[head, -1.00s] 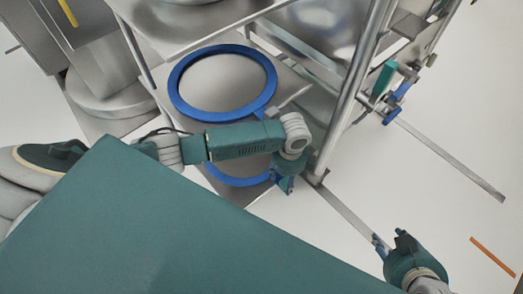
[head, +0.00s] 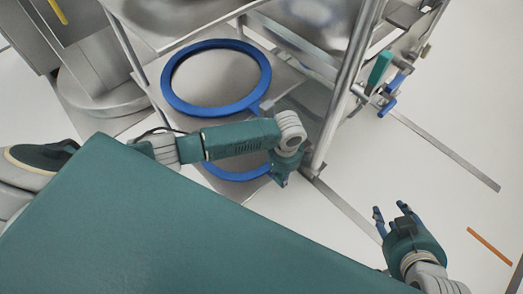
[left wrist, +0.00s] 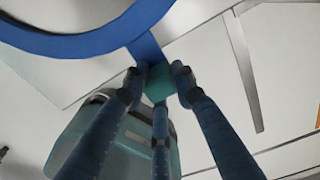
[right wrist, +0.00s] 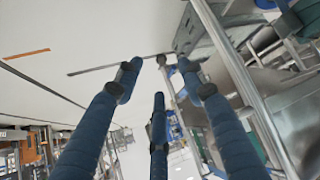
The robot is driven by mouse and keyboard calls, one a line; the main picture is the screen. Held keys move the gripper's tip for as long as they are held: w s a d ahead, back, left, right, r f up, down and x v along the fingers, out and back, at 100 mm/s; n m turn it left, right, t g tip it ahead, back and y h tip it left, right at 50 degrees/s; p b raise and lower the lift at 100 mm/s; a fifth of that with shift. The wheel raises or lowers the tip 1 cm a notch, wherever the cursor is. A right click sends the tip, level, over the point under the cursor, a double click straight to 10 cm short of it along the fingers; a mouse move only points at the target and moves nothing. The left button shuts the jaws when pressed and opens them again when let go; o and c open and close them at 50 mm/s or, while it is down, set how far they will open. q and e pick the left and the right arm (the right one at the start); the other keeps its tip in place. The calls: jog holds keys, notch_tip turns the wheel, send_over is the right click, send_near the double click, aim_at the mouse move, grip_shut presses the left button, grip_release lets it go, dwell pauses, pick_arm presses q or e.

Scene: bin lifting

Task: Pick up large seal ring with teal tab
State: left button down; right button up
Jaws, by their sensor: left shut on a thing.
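A blue seal ring (head: 238,176) shows in the head view below my left forearm, which hides its upper part. The left wrist view shows a blue ring (left wrist: 90,42) at upper left, with a blue strip leading to a teal tab (left wrist: 158,82). My left gripper (left wrist: 157,80) is shut on this teal tab. In the head view my left gripper (head: 281,176) is at the right side of the lower ring; the tab is hidden there. My right gripper (head: 391,214) is open and empty over the floor, well to the right; its spread fingers show in the right wrist view (right wrist: 158,75).
Another blue ring (head: 164,87) with a greyish tab lies on the metal shelf behind my left forearm. A metal rack post (head: 345,85) stands just right of my left gripper. A teal-and-blue clamp-like part (head: 382,80) is on the rack. Floor at right is mostly clear.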

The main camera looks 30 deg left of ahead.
pick_arm(q)
jog(key=shift+r, duration=0.35)
notch_tip(320, 180, up, 6)
jog(key=p, duration=0.2)
jog(key=shift+w+p, duration=0.1)
jog(key=shift+p, duration=0.25)
pick_arm(e)
jog(key=s+d+f+g+h+p, duration=0.1)
jog(key=s+d+g, duration=0.15)
jog(key=s, duration=0.35)
jog(key=s+d+f+g+p, duration=0.1)
jog(key=s+f+g, duration=0.15)
jog(key=s, duration=0.25)
pick_arm(q)
notch_tip(320, 180, up, 13)
jog(key=p, duration=0.2)
jog(key=shift+r, duration=0.2)
pick_arm(e)
jog(key=s+x, duration=0.1)
jog(key=x, duration=0.7)
jog(key=shift+s+f+g, duration=0.25)
jog(key=shift+f+g, duration=0.15)
jog(key=shift+f, duration=0.15)
